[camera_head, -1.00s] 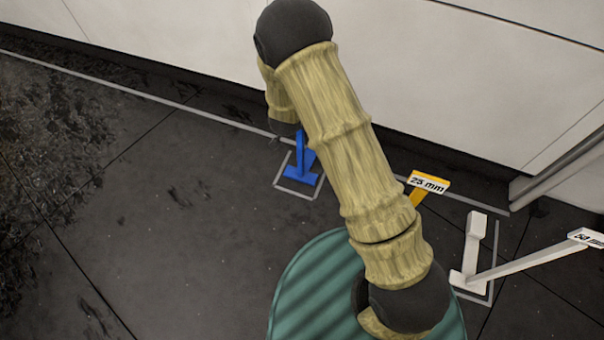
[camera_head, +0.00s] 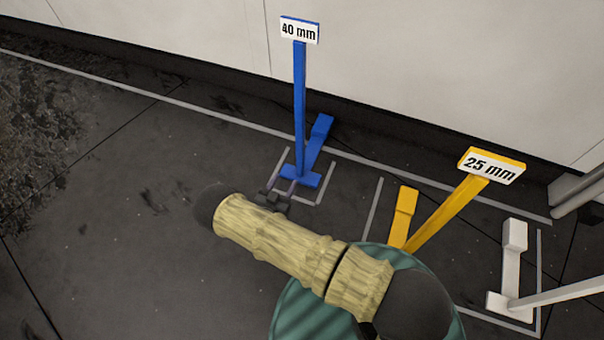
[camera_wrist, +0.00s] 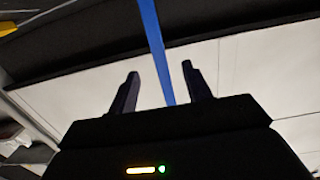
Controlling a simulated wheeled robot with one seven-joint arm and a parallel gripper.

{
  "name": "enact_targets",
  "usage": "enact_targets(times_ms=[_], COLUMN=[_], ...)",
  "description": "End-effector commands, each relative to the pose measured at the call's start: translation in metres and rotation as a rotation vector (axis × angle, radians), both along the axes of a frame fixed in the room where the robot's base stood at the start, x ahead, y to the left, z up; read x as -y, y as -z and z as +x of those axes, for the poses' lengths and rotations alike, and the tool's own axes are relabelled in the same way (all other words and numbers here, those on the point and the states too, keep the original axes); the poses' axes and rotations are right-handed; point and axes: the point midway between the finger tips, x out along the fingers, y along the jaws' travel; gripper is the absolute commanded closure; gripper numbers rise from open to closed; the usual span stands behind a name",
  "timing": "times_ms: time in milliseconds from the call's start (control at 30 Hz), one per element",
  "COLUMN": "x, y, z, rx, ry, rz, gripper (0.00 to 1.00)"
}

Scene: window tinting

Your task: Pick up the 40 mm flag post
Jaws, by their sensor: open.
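The 40 mm flag post (camera_head: 300,110) is blue, with a white "40 mm" sign (camera_head: 300,31) on top. It stands upright on its blue foot inside a grey floor outline. My gripper (camera_head: 282,186) is low in front of the post, near its foot. In the wrist view the blue post (camera_wrist: 155,50) runs between the two open fingers (camera_wrist: 159,85), beyond or at their tips; I cannot tell the exact depth. The fingers stand apart from the post on both sides. The post's lower end is hidden by my gripper in the wrist view.
A yellow "25 mm" flag post (camera_head: 445,216) stands to the right, partly hidden by my arm. A white flag post (camera_head: 512,265) stands farther right, its sign outside the head view. A pale wall (camera_head: 400,70) runs behind. The floor (camera_head: 120,240) on the left is clear.

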Motion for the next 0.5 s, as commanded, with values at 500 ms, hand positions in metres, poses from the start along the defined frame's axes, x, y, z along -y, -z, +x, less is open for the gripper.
enact_targets(times_ms=[500], x=[0.0047], y=[0.028], z=[-0.015], rx=[0.066], ry=[-0.003], rz=[-0.037], gripper=[0.51])
